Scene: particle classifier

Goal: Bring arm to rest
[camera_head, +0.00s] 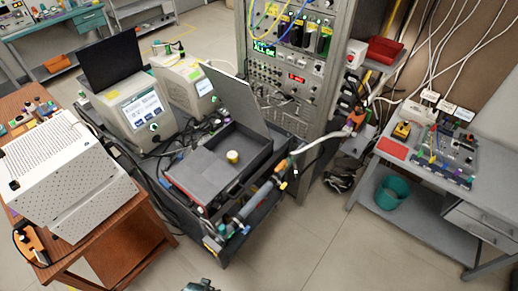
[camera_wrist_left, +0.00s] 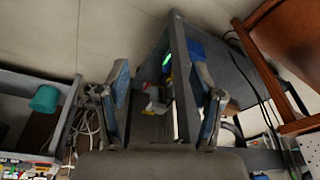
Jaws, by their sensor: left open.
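My left gripper (camera_wrist_left: 162,82) shows in the left wrist view with its two blue-grey fingers spread apart. Nothing is held between them. A dark upright panel and a small green light stand beyond the fingers, and no contact shows. In the head view, a small dark teal-grey part (camera_head: 200,286) shows at the bottom edge; I cannot tell which arm it belongs to. My right gripper is not seen.
A wooden table (camera_head: 95,240) is left, a grey bench (camera_head: 420,215) and teal bin (camera_head: 392,193) right. The floor (camera_head: 310,240) between is clear.

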